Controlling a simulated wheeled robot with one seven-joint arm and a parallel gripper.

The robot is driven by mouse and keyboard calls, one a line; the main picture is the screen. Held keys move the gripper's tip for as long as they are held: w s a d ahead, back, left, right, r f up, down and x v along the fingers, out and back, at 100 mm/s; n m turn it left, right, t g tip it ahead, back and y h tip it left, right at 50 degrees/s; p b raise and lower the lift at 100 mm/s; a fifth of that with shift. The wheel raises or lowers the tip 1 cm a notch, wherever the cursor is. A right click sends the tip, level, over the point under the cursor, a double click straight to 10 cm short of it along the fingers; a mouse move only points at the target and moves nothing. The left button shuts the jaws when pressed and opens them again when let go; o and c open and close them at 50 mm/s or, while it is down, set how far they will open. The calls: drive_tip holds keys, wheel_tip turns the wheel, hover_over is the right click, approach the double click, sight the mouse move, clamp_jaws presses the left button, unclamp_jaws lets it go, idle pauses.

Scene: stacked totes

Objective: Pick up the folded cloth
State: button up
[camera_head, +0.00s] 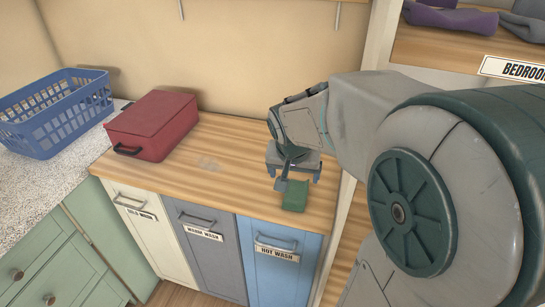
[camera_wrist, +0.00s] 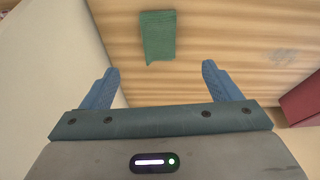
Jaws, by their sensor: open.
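A folded green cloth (camera_head: 295,196) lies on the wooden counter near its front edge, above the hot wash cabinet. In the wrist view the cloth (camera_wrist: 158,36) lies flat on the wood, beyond the fingertips and between their lines, a little left of the middle. My gripper (camera_head: 294,175) is over the counter just behind the cloth in the head view. In the wrist view my gripper (camera_wrist: 160,68) has its two blue fingers wide apart with nothing between them. The fingers appear apart from the cloth. The arm hides part of the counter's right side.
A red case (camera_head: 152,125) stands on the wooden counter (camera_head: 235,150) to the left, with clear wood between. A blue basket (camera_head: 58,112) sits on the speckled counter at far left. A shelf upright (camera_head: 372,50) rises close on the right, with folded fabric (camera_head: 450,18) on its shelf.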

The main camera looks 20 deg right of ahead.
sight(296, 190)
drive_tip(key=shift+m, duration=0.3)
drive_tip(key=x, duration=0.9)
drive_tip(key=w+d+x, duration=0.1)
drive_tip(key=x, duration=0.4)
drive_tip(key=shift+r+p, duration=0.1)
drive_tip(key=shift+p, duration=0.25)
drive_tip(key=c, duration=1.1)
